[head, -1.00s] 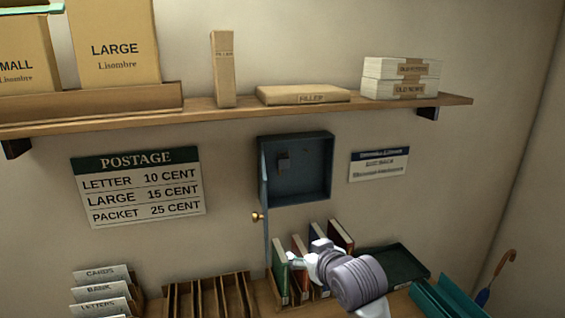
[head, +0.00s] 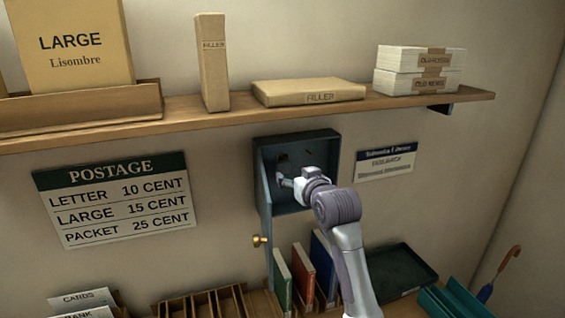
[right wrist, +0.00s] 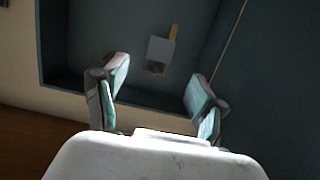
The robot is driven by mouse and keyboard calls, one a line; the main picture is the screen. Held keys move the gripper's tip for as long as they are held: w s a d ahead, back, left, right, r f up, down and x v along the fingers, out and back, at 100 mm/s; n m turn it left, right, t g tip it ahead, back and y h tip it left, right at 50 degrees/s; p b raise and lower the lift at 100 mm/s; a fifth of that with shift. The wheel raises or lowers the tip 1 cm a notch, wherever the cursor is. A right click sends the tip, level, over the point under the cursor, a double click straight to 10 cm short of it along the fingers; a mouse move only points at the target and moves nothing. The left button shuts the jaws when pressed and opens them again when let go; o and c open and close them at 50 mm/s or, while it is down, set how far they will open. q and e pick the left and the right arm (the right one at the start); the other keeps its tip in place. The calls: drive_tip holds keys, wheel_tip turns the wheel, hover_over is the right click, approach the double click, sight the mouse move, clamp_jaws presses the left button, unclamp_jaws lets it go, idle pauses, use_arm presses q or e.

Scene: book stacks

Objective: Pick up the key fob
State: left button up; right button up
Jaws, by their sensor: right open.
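The key fob (right wrist: 161,51) is probably the small grey rectangular tag with brass-coloured parts above and below it, seen in the right wrist view inside the blue wall cabinet (right wrist: 58,40). In the head view the cabinet (head: 328,150) hangs open on the wall, and the fob is too dark there to make out clearly. My right gripper (head: 284,182) reaches to the cabinet's opening. In the right wrist view its fingers (right wrist: 157,88) are apart and empty, with the tag ahead between and above the fingertips. My left gripper is not in view.
The cabinet door (head: 264,215), with a brass knob (head: 259,240), stands open on the left side. Below are upright books (head: 303,273) and a dark tray (head: 398,272). A wooden shelf (head: 230,112) with boxes runs above the cabinet.

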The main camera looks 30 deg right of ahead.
sight(284, 166)
drive_tip(key=x, duration=0.3)
drive_tip(key=shift+w+f, duration=0.1)
drive_tip(key=shift+w, duration=0.05)
drive_tip(key=p, duration=0.1)
drive_tip(key=w+p, duration=0.2)
drive_tip(key=shift+w+d+r, duration=0.25)
drive_tip(key=shift+d+r, duration=0.1)
drive_tip(key=shift+r, duration=0.05)
drive_tip(key=shift+p+x, duration=0.45)
drive_tip(key=shift+x, duration=0.6)
drive_tip(key=shift+w+f, duration=0.25)
drive_tip(key=shift+f, duration=0.2)
drive_tip(key=shift+c, duration=1.2)
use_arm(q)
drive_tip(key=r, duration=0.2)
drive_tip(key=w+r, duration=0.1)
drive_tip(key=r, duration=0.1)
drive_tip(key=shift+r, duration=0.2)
use_arm(e)
drive_tip(key=c, duration=0.8)
